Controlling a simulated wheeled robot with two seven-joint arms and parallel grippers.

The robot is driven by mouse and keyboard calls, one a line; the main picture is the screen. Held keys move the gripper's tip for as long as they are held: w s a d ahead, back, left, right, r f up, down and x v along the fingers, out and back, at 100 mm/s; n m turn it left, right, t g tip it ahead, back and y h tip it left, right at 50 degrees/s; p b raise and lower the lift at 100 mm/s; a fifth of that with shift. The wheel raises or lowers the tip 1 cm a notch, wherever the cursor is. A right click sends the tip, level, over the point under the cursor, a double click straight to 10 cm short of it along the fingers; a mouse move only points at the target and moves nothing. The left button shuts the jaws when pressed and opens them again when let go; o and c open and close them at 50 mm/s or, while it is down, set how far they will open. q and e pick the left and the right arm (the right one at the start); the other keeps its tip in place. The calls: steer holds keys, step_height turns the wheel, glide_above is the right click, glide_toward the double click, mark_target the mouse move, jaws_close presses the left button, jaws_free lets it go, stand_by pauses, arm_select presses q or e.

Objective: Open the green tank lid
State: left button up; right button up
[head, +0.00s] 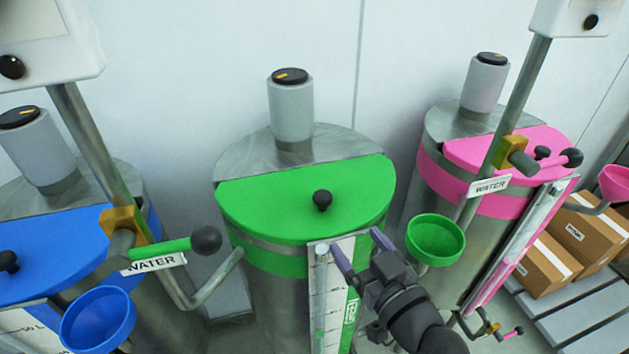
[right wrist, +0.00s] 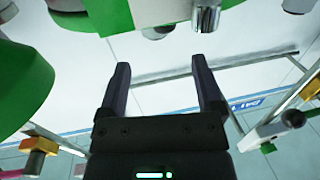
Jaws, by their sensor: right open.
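The green tank lid (head: 290,205) lies flat and closed on the middle steel tank (head: 280,310) in the head view. A black round knob (head: 322,200) stands up near its front middle. My right gripper (head: 362,248) is open and empty in front of the tank, below and right of the knob and beside the level gauge. In the right wrist view the two fingers (right wrist: 160,80) are apart with nothing between them. A green edge shows at the top of that view, but I cannot tell which part it is. My left gripper is not in view.
A green funnel (head: 436,238) stands close right of my right gripper. A green-handled water valve (head: 170,247) is left of the tank. A blue tank (head: 50,255) stands at left, a pink one (head: 490,205) at right. Cardboard boxes (head: 570,245) sit far right.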

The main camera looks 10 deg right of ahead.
mark_target(327, 203)
steer(key=w, duration=0.1)
steer(key=w+a, duration=0.1)
steer(key=w+r, duration=0.1)
steer(key=w, duration=0.1)
steer(key=shift+a, duration=0.3)
steer(key=w, duration=0.3)
steer(key=w+b, duration=0.1)
steer(key=shift+w+a+f, duration=0.2)
steer(key=shift+a, duration=0.1)
steer(key=shift+w+a, duration=0.1)
steer(key=shift+w, duration=0.2)
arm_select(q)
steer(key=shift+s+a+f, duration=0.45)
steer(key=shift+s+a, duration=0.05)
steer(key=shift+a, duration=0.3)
arm_select(e)
steer(key=shift+c, duration=1)
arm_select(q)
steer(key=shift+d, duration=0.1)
arm_select(e)
jaws_close()
